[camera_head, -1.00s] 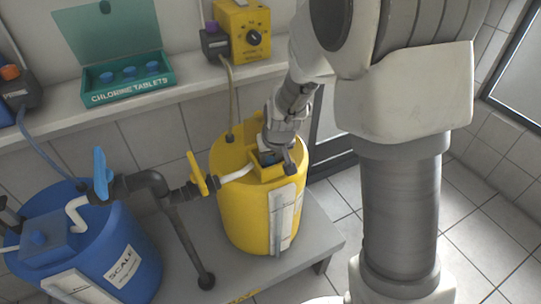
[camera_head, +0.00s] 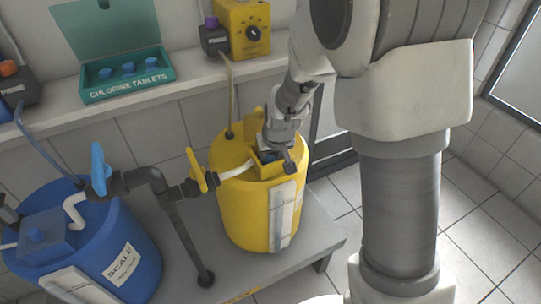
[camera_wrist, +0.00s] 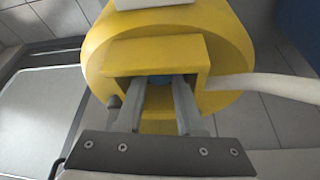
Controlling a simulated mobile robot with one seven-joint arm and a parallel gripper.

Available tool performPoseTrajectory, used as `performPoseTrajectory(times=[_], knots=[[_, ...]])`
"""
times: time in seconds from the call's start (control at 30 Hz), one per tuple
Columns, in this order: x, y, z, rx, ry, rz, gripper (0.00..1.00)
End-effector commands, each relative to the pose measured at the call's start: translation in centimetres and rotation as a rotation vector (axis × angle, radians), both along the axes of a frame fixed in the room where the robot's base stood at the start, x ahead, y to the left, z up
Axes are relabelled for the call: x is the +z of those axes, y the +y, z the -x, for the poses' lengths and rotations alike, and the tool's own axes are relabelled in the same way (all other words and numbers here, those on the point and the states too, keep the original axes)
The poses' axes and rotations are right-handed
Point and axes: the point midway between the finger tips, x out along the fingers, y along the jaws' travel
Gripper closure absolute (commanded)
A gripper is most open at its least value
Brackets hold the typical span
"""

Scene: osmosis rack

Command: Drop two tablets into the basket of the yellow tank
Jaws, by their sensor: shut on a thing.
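The yellow tank (camera_head: 235,205) stands on a grey platform, with a raised, open-fronted yellow housing (camera_wrist: 155,50) on top. My gripper (camera_head: 271,158) is at this housing. In the wrist view its two fingers (camera_wrist: 160,85) reach into the opening and are shut on a small blue tablet (camera_wrist: 160,79), which is partly hidden by the fingertips and housing. The basket itself cannot be made out. The open teal chlorine tablet box (camera_head: 125,90) on the shelf holds three visible blue tablets (camera_head: 128,69).
A white hose (camera_wrist: 265,86) runs into the housing's side. A yellow-handled valve (camera_head: 197,172) and dark pipe (camera_head: 165,205) stand left of the tank. The blue tank (camera_head: 130,235) is farther left. A yellow pump (camera_head: 243,30) sits on the shelf (camera_head: 190,80) above.

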Motion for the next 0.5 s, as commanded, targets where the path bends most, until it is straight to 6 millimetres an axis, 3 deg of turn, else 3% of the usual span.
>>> performPoseTrajectory(times=[0.47,0.5], knots=[[-0.21,0.0,0.0,0.0,0.0,0.0,1.0],[-0.21,0.0,0.0,0.0,0.0,0.0,0.58]])
